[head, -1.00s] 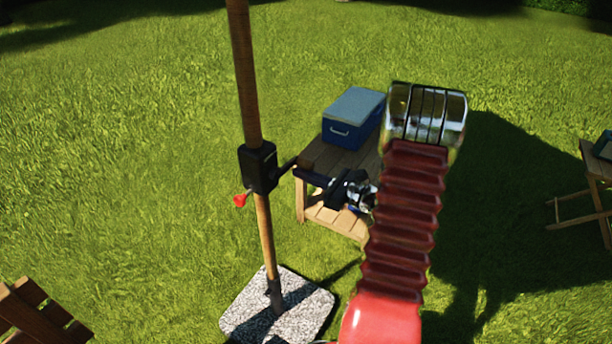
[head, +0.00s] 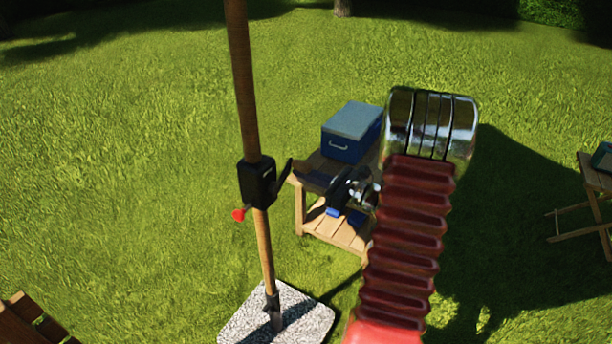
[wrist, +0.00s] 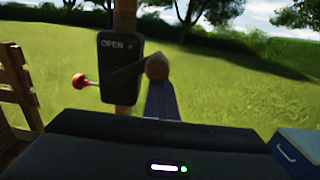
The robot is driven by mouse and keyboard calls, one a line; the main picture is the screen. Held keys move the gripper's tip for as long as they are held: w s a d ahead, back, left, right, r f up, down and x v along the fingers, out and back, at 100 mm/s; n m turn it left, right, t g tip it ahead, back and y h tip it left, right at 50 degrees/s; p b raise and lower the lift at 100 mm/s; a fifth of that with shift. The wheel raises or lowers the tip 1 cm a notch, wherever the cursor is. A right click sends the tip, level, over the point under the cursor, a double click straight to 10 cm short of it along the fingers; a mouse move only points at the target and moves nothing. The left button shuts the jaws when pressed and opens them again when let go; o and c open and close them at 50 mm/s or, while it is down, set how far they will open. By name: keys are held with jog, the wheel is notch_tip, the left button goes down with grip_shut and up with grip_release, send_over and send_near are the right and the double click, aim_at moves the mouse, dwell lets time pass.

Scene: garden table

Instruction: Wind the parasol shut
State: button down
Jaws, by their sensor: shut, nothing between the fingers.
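The parasol's wooden pole (head: 243,90) carries a black crank housing (head: 256,184), marked OPEN with an arrow in the wrist view (wrist: 117,62). A red knob (head: 238,214) sticks out at its left; it also shows in the wrist view (wrist: 79,80). A dark crank arm (head: 282,178) runs right from the housing and ends in a round brown knob (wrist: 157,67). My gripper (head: 298,174) is shut and empty, its tips close to the crank's end; in the wrist view its fingers (wrist: 162,102) show just below the brown knob. I cannot tell whether they touch. The canopy is out of view.
A low wooden table (head: 340,232) with a blue cooler (head: 351,132) stands behind my gripper. The pole's speckled stone base (head: 240,325) lies on the grass. A wooden chair (head: 30,322) is at lower left, a folding table (head: 597,182) at right.

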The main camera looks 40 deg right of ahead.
aim_at(298, 166)
jog(key=shift+r, duration=0.1)
jog(key=shift+s+a+r, duration=0.1)
jog(key=shift+a+r, duration=0.2)
jog(key=shift+r, duration=0.35)
jog(key=shift+s+a+r, duration=0.1)
jog(key=shift+a+r, duration=0.15)
jog(key=shift+r, duration=0.4)
jog(key=shift+s+a+r, duration=0.25)
jog(key=shift+a+r, duration=0.45)
jog(key=shift+r, duration=0.1)
jog(key=shift+s+a+r, duration=0.1)
jog(key=shift+a+r, duration=0.15)
jog(key=shift+s+a+r, duration=0.25)
jog(key=shift+a+r, duration=0.05)
jog(key=shift+a, duration=0.35)
jog(key=shift+s+a+r, duration=0.2)
jog(key=shift+a+r, duration=0.1)
jog(key=shift+a, duration=0.3)
